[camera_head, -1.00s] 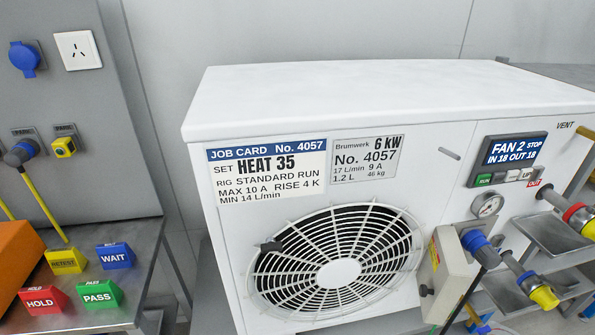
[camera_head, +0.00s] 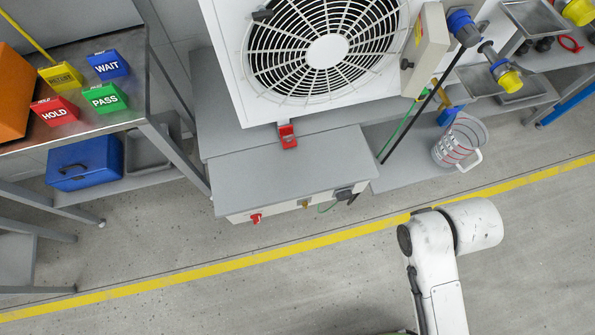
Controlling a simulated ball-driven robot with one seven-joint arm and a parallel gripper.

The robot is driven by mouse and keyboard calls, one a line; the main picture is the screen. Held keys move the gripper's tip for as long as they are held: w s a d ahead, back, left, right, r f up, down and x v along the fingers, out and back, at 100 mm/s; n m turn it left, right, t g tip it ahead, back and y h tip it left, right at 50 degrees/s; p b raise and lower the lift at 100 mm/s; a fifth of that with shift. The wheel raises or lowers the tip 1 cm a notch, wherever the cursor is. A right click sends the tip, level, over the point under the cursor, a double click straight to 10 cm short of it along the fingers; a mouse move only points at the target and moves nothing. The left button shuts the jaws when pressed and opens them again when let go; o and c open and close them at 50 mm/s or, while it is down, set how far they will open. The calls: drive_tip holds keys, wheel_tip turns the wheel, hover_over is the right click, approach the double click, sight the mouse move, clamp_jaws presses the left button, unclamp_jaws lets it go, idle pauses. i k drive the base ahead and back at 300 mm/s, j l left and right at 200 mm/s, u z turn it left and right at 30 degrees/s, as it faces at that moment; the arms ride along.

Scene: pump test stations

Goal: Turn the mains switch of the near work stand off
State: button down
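A small red switch (camera_head: 256,217) is on the front face of the low grey box (camera_head: 290,175) under the white heat pump unit (camera_head: 225,45). It is small and seen steeply from above, so I cannot tell which way its handle is turned. A yellow-and-dark fitting (camera_head: 305,204) and a dark plug (camera_head: 344,194) with a green cable are on the same face, to its right. Part of my white arm shows at the lower right, apart from the box. My gripper is not in view.
A red tag or clip (camera_head: 287,136) sits at the box's back edge. A clear measuring jug (camera_head: 458,142) stands on the shelf at right. At left are a bench with coloured signs (camera_head: 108,64) and a blue toolbox (camera_head: 85,162). The floor in front is clear, crossed by a yellow line (camera_head: 220,267).

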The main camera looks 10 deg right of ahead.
sight(255, 218)
drive_tip(key=k+j, duration=0.25)
drive_tip(key=k, duration=0.2)
drive_tip(key=k+j, duration=0.2)
drive_tip(key=k, duration=0.2)
